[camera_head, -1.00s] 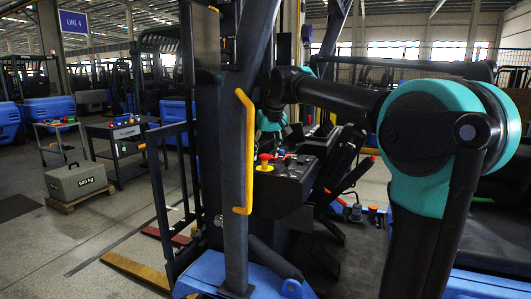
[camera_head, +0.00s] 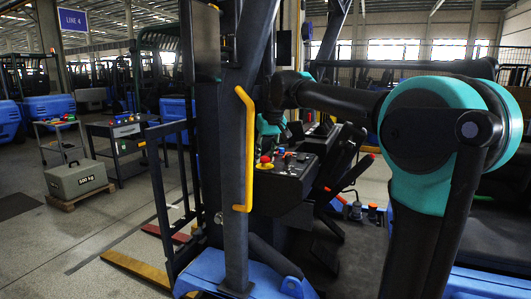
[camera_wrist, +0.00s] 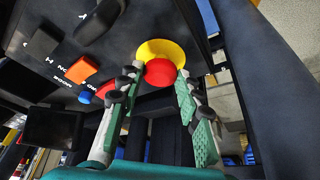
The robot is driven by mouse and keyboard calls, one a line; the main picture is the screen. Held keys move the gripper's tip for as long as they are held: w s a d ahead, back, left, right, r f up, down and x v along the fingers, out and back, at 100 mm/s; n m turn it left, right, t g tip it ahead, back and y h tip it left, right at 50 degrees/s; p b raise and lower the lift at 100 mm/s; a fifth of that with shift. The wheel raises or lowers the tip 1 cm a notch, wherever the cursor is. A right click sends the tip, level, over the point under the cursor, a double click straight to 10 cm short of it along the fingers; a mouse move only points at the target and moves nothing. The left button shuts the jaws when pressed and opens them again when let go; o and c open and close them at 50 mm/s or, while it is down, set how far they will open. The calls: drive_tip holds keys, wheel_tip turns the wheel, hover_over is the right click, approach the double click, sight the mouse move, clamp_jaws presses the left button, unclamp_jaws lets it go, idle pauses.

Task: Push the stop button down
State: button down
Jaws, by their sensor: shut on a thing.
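The stop button (camera_wrist: 160,72) is a round red cap on a yellow collar (camera_wrist: 162,50), on a black control panel (camera_wrist: 110,42). In the wrist view it lies between and just past the tips of my gripper (camera_wrist: 159,78). The fingers have green pads, one on each side of the red cap, and are shut on it. In the head view the stop button (camera_head: 265,159) shows on the panel (camera_head: 285,178) right of a yellow grab rail. My fingers cannot be made out there. How far the cap is pressed cannot be told.
An orange rocker switch (camera_wrist: 81,69), black knobs, a small blue button (camera_wrist: 85,97) and another red control sit close by on the panel. The yellow grab rail (camera_head: 241,150) and dark mast post stand close to the panel's left.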

drive_tip(key=shift+f, duration=0.15)
drive_tip(key=c, duration=1)
unclamp_jaws()
drive_tip(key=v, duration=1.2)
